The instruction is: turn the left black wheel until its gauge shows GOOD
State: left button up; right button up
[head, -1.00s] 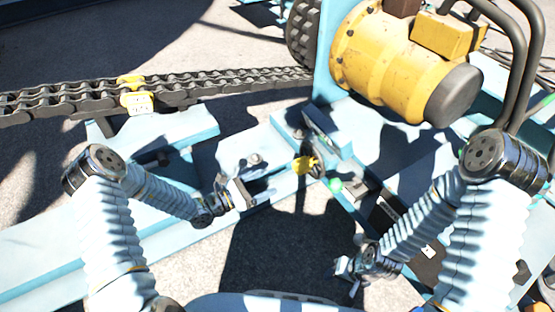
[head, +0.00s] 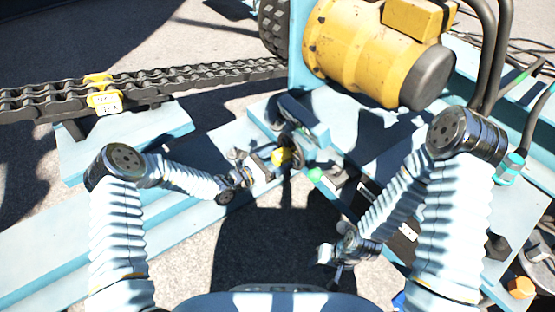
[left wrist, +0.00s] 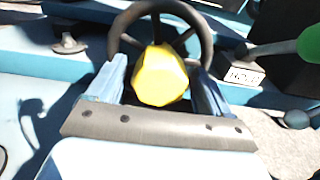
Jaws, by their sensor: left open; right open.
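The black wheel (head: 297,143) with a yellow hub (head: 281,157) stands on a light-blue frame near the middle of the head view. In the left wrist view the black wheel (left wrist: 207,42) stands ahead, with its yellow hub (left wrist: 161,76) in the middle. My left gripper (head: 262,163) is open just left of the hub. In the left wrist view its fingers (left wrist: 158,92) lie to either side of the hub; contact cannot be told. My right gripper (head: 328,262) is open and empty, low and right of the wheel. No gauge reading can be made out.
A green-knobbed lever (head: 315,174) stands right of the wheel; its green knob (left wrist: 311,44) is near the wheel in the left wrist view. A blue box (head: 303,118) sits behind the wheel. A yellow motor (head: 350,48) and a heavy chain (head: 200,78) lie beyond.

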pick_arm(q)
jog(key=shift+w+d, duration=0.1)
jog(key=c, duration=1.5)
jog(key=shift+o, duration=0.2)
jog(key=shift+m, duration=0.4)
jog(key=m+p, duration=0.1)
jog(key=m, duration=0.2)
jog(key=shift+m+p, duration=0.5)
jog(key=shift+m, duration=1.7)
jog(key=o, duration=1.5)
jog(key=shift+c, duration=0.2)
